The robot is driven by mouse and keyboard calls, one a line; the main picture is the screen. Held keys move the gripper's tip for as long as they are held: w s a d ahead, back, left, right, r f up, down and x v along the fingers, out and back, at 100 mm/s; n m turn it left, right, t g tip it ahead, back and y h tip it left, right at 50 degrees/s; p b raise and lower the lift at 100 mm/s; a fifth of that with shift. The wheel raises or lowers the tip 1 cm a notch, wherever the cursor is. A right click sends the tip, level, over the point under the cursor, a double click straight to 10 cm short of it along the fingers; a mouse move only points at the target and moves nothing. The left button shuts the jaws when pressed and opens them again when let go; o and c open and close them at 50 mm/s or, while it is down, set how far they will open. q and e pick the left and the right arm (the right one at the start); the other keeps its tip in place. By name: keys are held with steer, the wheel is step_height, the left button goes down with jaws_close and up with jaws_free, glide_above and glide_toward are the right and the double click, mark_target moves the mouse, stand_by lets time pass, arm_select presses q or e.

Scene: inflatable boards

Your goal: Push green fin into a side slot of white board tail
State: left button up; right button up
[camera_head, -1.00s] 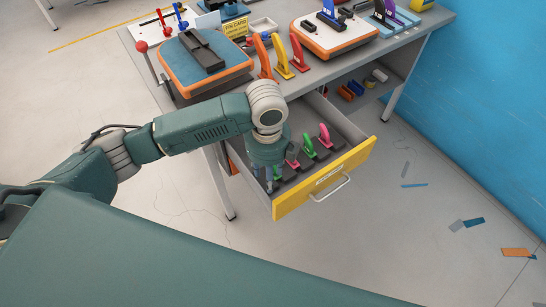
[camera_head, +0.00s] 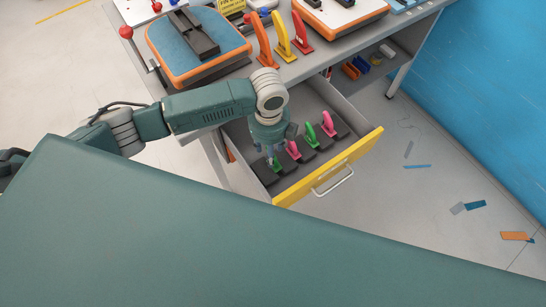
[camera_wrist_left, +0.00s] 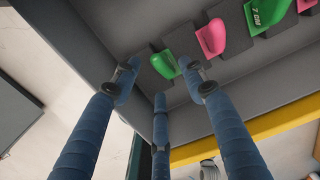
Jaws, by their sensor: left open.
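In the head view the open yellow-fronted drawer (camera_head: 330,165) holds a row of green and pink fins in dark holders. A green fin (camera_head: 276,166) at the row's left end is partly hidden by my left gripper (camera_head: 271,153), which points down into the drawer. In the left wrist view this green fin (camera_wrist_left: 165,64) shows between the spread fingertips of my left gripper (camera_wrist_left: 164,78), which is open and empty. Another green fin (camera_head: 310,134) stands farther right. A white board tail with an orange edge (camera_head: 365,21) is on the table, cut by the top edge. My right gripper is out of view.
Orange, yellow and red fins (camera_head: 282,37) stand on the table's front edge above the drawer. A blue board tail (camera_head: 165,50) lies left of them. Pink fins (camera_head: 293,150) neighbour the green ones. The drawer's side walls are close to my gripper.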

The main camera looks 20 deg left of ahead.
arm_select(q)
steer(key=f, duration=0.4)
steer(key=shift+d, duration=0.2)
steer(key=shift+c, duration=1)
jaws_close()
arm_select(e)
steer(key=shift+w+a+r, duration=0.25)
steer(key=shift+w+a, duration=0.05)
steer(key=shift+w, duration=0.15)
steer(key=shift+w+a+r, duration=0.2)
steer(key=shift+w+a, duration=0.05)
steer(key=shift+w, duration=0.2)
